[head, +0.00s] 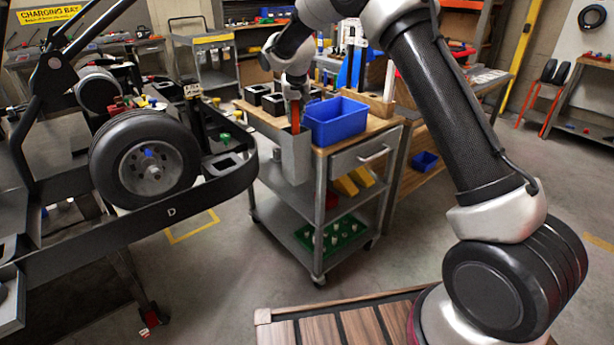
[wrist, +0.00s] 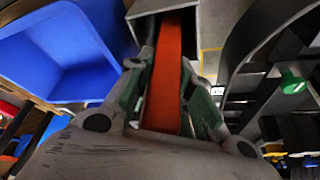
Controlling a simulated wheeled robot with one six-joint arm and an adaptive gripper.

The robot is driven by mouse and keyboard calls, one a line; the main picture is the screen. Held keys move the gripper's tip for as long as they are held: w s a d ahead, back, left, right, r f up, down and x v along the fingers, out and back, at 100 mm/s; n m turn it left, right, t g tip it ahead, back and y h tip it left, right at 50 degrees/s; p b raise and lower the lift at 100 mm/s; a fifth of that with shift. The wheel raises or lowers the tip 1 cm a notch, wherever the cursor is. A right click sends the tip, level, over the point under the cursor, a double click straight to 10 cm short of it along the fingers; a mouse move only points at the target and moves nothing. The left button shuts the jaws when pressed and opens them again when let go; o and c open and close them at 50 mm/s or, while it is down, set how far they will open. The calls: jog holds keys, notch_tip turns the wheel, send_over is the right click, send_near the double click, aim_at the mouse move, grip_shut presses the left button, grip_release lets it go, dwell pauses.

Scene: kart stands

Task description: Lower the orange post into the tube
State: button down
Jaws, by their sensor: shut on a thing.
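My gripper (head: 294,92) is shut on the orange post (head: 295,117), with its fingers on either side of it. The post stands roughly upright below the gripper in the head view. The grey square tube (head: 296,160) is fixed at the near left corner of the tool cart, directly under the post. In the wrist view my gripper (wrist: 165,72) grips the orange post (wrist: 164,95), whose far end runs between the walls of the grey tube (wrist: 146,7). The post's lower end is hidden at the tube mouth; how deep it sits I cannot tell.
A blue bin (head: 337,121) stands on the cart top close right of the tube, and close left in the wrist view (wrist: 55,50). Black square holders (head: 258,93) sit behind. A kart with a black wheel (head: 145,160) stands at left.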

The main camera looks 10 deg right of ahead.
jog(key=shift+f, duration=0.65)
dwell(0.3)
jog(key=c, duration=1.2)
grip_release()
